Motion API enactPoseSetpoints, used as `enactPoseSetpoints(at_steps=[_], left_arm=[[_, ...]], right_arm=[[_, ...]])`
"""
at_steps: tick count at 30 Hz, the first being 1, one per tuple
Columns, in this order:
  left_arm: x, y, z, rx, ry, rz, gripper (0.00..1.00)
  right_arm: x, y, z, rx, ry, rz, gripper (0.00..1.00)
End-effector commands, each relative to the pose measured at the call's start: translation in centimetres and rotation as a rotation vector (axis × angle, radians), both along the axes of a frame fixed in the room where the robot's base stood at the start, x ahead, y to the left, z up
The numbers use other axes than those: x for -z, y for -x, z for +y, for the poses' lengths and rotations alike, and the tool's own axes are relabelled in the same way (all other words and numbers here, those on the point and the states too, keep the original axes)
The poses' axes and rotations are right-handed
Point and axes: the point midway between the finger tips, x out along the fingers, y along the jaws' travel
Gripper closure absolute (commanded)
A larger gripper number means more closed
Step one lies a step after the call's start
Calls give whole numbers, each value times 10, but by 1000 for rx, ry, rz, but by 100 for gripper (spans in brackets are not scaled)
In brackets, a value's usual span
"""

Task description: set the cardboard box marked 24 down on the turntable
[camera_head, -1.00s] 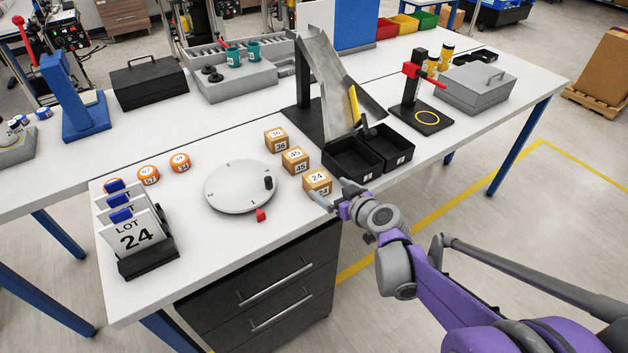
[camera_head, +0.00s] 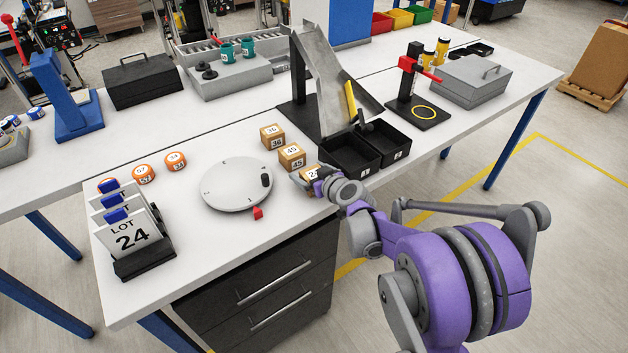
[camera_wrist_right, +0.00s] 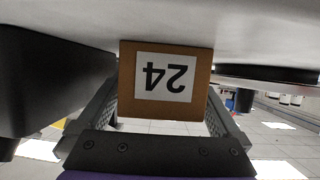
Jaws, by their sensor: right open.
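The cardboard box marked 24 (camera_head: 308,177) stands on the white table's front edge, partly hidden by my right gripper (camera_head: 309,180). In the right wrist view the box (camera_wrist_right: 165,78) shows its 24 label upside down, between the two fingers of my right gripper (camera_wrist_right: 165,118). The fingers are open, one on each side of the box. Whether a finger touches it I cannot tell. The grey round turntable (camera_head: 228,188) lies to the left of the box, bare but for a black knob near its right rim. My left gripper is not in view.
Boxes marked 45 (camera_head: 292,157) and 36 (camera_head: 272,137) stand behind box 24. Two black bins (camera_head: 347,160) are close on its right. A red pointer (camera_head: 258,212) sits at the turntable's front. A LOT 24 card holder (camera_head: 143,262) stands at the left.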

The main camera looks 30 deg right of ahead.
Motion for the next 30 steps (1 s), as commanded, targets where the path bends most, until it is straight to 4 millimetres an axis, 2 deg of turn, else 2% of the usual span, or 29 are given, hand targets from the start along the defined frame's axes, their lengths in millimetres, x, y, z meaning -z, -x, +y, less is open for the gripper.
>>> enactPoseSetpoints(at_steps=[8,23,30], left_arm=[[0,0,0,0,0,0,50],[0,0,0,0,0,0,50],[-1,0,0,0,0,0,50]], right_arm=[[1,-3,0,0,-1,0,0],[1,-3,0,1,-1,0,90],[-3,-3,0,1,-1,-1,92]])
